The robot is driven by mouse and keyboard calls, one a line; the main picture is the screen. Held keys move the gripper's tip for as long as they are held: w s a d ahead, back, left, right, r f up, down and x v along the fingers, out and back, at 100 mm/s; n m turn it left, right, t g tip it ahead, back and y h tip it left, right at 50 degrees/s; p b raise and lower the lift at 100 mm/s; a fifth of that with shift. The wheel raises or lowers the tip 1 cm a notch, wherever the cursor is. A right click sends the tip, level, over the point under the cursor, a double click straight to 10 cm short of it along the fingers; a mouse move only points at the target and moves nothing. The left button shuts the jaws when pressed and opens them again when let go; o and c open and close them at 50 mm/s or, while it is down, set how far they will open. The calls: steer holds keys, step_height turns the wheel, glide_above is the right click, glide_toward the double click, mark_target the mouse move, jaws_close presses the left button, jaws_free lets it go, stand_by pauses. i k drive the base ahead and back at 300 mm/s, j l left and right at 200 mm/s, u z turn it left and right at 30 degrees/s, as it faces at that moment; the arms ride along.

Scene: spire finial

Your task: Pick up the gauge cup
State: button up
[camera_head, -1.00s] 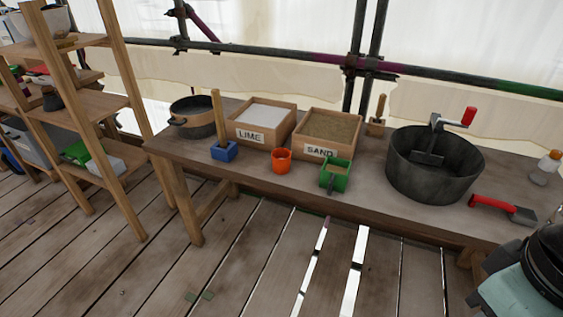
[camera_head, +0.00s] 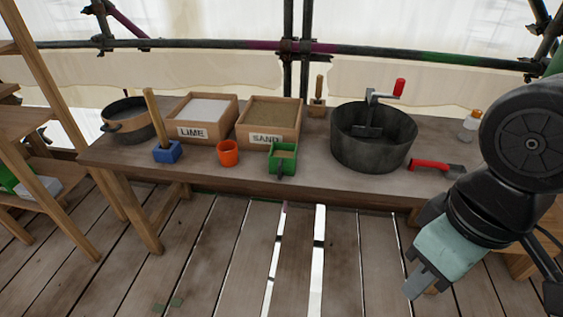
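An orange cup (camera_head: 228,153), the only plain cup shape in view, stands upright near the front edge of the workbench (camera_head: 345,183). It is in front of the LIME and SAND boxes, between a blue block with a wooden handle (camera_head: 167,151) and a green box-shaped scoop (camera_head: 282,158). My gripper (camera_head: 424,284) is at the lower right, in front of the bench and well apart from the cup. It points down, and no held thing shows. Its fingers are seen at an angle, so the gap between them cannot be made out.
The LIME box (camera_head: 193,132) and SAND box (camera_head: 265,139) stand behind the cup. A dark pan (camera_head: 128,122) is at the left end. A large dark tub with a crank (camera_head: 372,155), a red-handled trowel (camera_head: 436,166) and a bottle (camera_head: 470,125) are at right. Wooden shelves (camera_head: 55,120) stand left.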

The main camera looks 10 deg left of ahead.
mark_target(227, 150)
steer(key=j+u, duration=0.1)
steer(key=j, duration=0.3)
steer(key=i+j+u, duration=0.1)
steer(key=j, duration=0.3)
steer(key=i+j, duration=0.1)
steer(key=j, duration=0.35)
steer(key=j+u, duration=0.15)
steer(key=j, duration=0.25)
steer(key=i+j+u, duration=0.1)
steer(key=j, duration=0.3)
steer(key=i+j+u, duration=0.1)
steer(key=j, duration=0.25)
steer(key=i, duration=0.1)
